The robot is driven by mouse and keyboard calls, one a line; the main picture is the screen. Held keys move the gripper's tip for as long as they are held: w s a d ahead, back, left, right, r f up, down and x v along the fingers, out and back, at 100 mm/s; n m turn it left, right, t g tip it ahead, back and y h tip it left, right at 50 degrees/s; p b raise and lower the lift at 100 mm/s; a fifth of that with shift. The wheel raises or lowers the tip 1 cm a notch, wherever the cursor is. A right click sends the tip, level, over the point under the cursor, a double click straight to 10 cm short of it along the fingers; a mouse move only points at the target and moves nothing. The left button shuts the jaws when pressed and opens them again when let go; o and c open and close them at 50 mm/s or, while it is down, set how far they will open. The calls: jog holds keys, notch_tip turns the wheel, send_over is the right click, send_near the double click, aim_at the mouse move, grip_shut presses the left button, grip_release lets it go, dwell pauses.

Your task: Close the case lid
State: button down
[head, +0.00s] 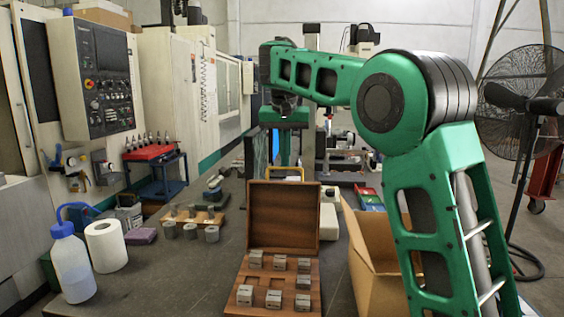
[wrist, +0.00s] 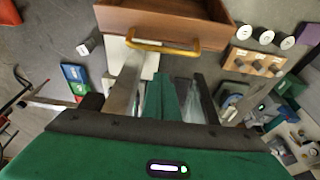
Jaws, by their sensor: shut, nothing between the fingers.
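The wooden case stands open on the dark bench. Its lid (head: 283,215) stands roughly upright at the back of the base (head: 262,312), which holds several grey metal blocks. In the wrist view the lid (wrist: 165,20) is at the top, with a yellow handle (wrist: 163,47) along its near side. The handle also shows just above the lid's top edge in the head view (head: 285,169). My green gripper (head: 286,155) is beyond the lid, pointing down, and its lower end is partly hidden. In the wrist view my gripper (wrist: 174,82) is shut and empty, apart from the handle.
A cardboard box (head: 372,250) stands close to the right of the case. Wooden holders with grey cylinders (head: 190,231) lie to the left. A bottle (head: 72,268) and a paper roll (head: 106,246) stand at the far left. A white block (head: 328,222) is beside the lid.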

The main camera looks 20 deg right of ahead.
jog(key=s, duration=0.1)
jog(key=s+a, duration=0.1)
jog(key=s, duration=0.1)
jog(key=shift+a+r, duration=0.15)
jog(key=shift+r, duration=0.1)
